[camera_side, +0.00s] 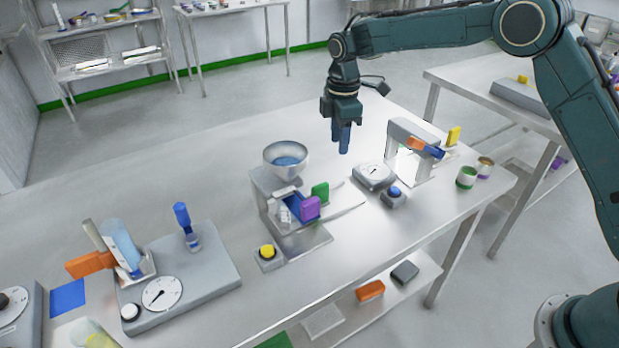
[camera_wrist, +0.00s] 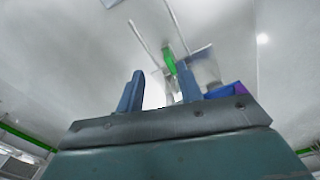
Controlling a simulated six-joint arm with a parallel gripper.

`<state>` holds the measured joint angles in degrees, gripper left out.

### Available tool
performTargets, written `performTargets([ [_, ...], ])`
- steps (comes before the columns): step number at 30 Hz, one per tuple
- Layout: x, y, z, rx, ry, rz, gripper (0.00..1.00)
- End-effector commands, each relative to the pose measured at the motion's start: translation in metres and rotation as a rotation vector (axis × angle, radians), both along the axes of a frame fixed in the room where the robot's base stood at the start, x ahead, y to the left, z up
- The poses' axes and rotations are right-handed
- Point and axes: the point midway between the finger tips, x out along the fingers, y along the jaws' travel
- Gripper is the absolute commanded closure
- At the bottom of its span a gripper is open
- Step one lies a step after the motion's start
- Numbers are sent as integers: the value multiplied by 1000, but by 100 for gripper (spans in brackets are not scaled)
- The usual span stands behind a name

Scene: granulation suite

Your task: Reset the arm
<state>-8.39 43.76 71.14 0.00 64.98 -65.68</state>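My gripper (camera_side: 341,142) hangs above the steel table, pointing down, behind the granulator and the grey dial unit in the side view. In the wrist view my gripper (camera_wrist: 158,88) shows two blue fingers standing apart with nothing held between them. The granulator (camera_side: 268,196), with a metal bowl (camera_side: 286,160) on top, stands to the left of the gripper in the side view.
A grey dial unit (camera_side: 374,176), a blue button box (camera_side: 394,196) and a white arch-shaped stand (camera_side: 413,140) are near the gripper's right. The table behind the bowl is clear.

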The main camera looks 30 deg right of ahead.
Motion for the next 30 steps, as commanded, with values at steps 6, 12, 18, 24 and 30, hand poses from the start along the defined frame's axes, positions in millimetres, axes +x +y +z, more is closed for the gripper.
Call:
performTargets([
  [6, 0, 8, -2, 0, 1, 132, 64],
  [12, 0, 15, -4, 0, 1, 255, 64],
  [18, 0, 16, -27, 0, 4, 281, 64],
  [24, 0, 16, -40, 0, 4, 280, 64],
  [30, 0, 16, -44, -1, 3, 279, 64],
])
